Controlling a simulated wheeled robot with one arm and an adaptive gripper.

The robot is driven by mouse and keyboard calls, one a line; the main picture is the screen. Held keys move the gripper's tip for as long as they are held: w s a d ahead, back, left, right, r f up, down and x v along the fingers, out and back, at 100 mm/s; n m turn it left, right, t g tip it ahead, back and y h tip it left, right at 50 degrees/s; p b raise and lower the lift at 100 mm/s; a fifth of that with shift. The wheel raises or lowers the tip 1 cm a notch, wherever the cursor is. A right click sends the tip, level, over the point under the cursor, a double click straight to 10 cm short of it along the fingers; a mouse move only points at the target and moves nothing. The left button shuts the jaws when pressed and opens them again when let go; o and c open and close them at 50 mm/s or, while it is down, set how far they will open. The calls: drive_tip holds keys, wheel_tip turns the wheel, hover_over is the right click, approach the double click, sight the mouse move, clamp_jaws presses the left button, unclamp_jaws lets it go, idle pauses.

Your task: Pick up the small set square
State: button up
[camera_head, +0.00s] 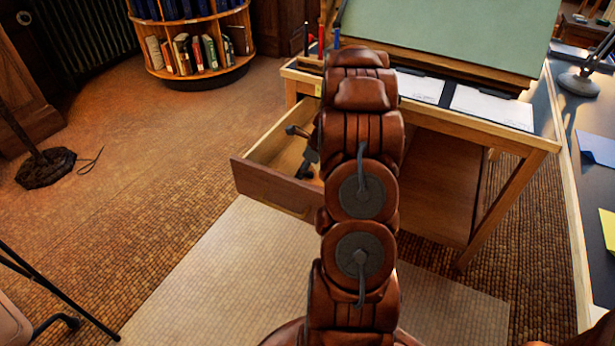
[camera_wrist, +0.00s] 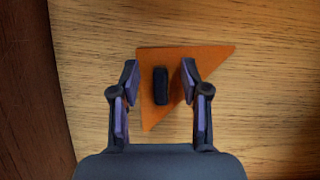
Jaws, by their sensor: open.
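The small set square (camera_wrist: 205,60) is an orange triangle lying flat on a wooden surface in the wrist view. A dark upright-looking block (camera_wrist: 160,87) sits on it like a grip. My gripper (camera_wrist: 160,77) is open, with one finger on each side of the dark block and a gap on both sides. Its height above the block is hard to tell. In the head view my gripper (camera_head: 309,163) is inside the open drawer (camera_head: 268,190), partly behind my arm. The set square cannot be made out there.
The drawer sticks out from a wooden drafting table (camera_head: 480,128) with a green tilted board (camera_head: 450,35). White sheets (camera_head: 492,106) lie along the table's front. A dark desk (camera_head: 590,190) stands at right. A round bookcase (camera_head: 200,50) is at the back; the floor at left is mostly clear.

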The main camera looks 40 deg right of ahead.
drive_tip(key=shift+f, duration=0.1)
drive_tip(key=shift+c, duration=0.2)
clamp_jaws()
idle(0.4)
